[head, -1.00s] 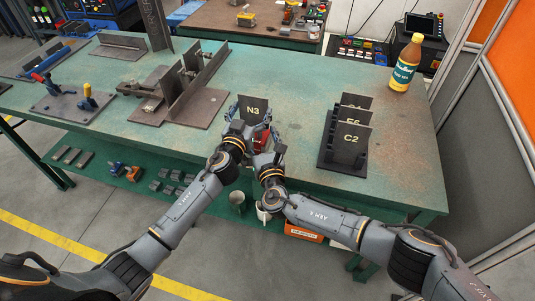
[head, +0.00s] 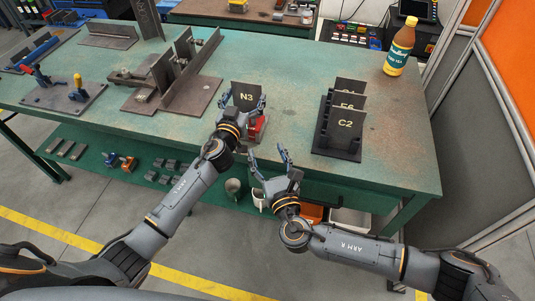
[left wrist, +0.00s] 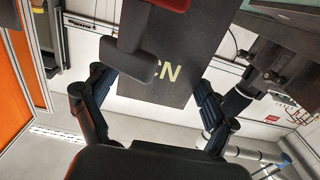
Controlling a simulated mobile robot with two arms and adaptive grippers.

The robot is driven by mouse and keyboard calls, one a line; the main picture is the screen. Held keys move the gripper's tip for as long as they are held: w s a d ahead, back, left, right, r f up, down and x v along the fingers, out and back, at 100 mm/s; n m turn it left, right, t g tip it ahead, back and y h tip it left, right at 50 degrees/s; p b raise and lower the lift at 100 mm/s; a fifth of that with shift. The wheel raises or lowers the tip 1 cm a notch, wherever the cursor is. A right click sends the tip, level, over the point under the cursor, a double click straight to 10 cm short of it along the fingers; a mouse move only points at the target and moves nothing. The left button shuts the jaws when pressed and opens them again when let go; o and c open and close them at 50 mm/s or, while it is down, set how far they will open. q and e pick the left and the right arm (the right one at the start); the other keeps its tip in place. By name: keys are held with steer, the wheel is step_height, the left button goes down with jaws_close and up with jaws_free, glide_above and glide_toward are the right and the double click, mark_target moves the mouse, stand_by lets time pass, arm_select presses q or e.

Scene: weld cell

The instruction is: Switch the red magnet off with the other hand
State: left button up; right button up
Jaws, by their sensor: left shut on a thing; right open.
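The dark N3 plate (head: 246,97) stands upright near the front edge of the green table. The red magnet (head: 257,129) is at its near side, just right of my left wrist and partly hidden. My left gripper (head: 242,107) is shut on the N3 plate, one finger at each side edge. In the left wrist view the plate (left wrist: 180,75) shows between the fingers, with a dark red and grey part of the magnet (left wrist: 135,45) in front of it. My right gripper (head: 268,157) is open and empty, in front of the table edge, apart from the magnet.
A dark rack (head: 335,148) holding upright plates, one marked C2 (head: 345,130), stands to the right. A bottle (head: 400,48) stands at the back right. A steel angle fixture (head: 190,80) is to the left. Bins and cups sit under the front edge.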

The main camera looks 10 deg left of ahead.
mark_target(254, 118)
steer(key=c, duration=0.5)
steer(key=shift+w+a+f, duration=0.1)
steer(key=shift+w+f, duration=0.1)
steer(key=shift+w, duration=0.1)
steer(key=c, duration=0.4)
steer(key=w+f+m+g+y, duration=0.1)
steer(key=m+g, duration=0.1)
steer(key=w+f+m+g+y, duration=0.1)
steer(key=w+m+g, duration=0.1)
steer(key=shift+w+a+f, duration=0.15)
steer(key=shift+w, duration=0.1)
jaws_close()
steer(key=m+g+y, duration=0.1)
steer(key=w+d+m+y, duration=0.1)
steer(key=shift+m+g, duration=0.4)
steer(key=d+r+m+g+y, duration=0.1)
steer(key=m, duration=0.1)
steer(key=d+r+m+g+y, duration=0.1)
steer(key=d+r+y, duration=0.1)
steer(key=shift+w+r+m, duration=0.2)
steer(key=shift+r+m, duration=0.05)
steer(key=shift+m, duration=0.15)
steer(key=shift+w+a+r+g+y, duration=0.2)
steer(key=shift+a+g+y, duration=0.1)
steer(key=shift+a, duration=0.15)
steer(key=x, duration=0.9)
